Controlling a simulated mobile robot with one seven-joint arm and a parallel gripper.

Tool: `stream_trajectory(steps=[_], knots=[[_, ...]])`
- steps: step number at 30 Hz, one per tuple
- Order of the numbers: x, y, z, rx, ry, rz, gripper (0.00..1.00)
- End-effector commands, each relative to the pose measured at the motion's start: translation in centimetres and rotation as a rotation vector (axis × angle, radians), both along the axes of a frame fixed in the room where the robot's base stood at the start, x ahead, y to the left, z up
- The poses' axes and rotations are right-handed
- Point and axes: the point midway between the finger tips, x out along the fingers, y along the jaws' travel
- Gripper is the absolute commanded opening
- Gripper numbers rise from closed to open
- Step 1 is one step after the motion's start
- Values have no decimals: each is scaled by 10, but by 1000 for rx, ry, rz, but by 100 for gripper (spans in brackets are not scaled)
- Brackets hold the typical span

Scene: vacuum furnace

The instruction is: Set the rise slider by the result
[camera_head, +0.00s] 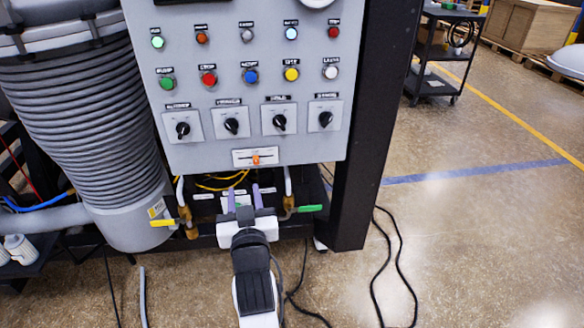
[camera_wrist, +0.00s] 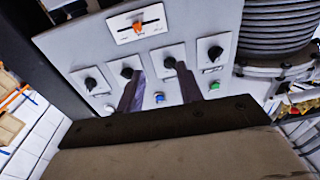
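The rise slider, an orange knob (camera_head: 256,159) on a small white plate (camera_head: 240,160), sits at the bottom edge of the grey control panel (camera_head: 215,150). Its knob is near the middle of its slot. In the wrist view, which looks upside down, the orange knob (camera_wrist: 137,27) is at the top. My gripper (camera_head: 244,189) is just below the slider in the head view, with its two purple fingers apart and nothing between them. In the wrist view my gripper (camera_wrist: 159,71) points toward the panel, also open and empty. The gap to the panel is hard to judge.
Black rotary knobs (camera_head: 231,126) line the panel above the slider, with coloured buttons (camera_head: 208,78) higher up. A yellow-handled valve (camera_head: 163,223) and a green-handled valve (camera_head: 309,208) flank my gripper. A ribbed grey cylinder (camera_head: 80,115) stands left. Black cables (camera_head: 388,262) lie on the floor.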

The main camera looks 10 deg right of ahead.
Motion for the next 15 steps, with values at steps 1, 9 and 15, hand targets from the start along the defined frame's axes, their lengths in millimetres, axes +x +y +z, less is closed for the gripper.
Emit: stream_trajectory(steps=[1, 9, 15], knots=[[-1, -10, -10, -1, 31, -22, 36], [9, -21, -22, -3, 64, -46, 36], [42, -21, -17, -3, 65, -46, 36]])
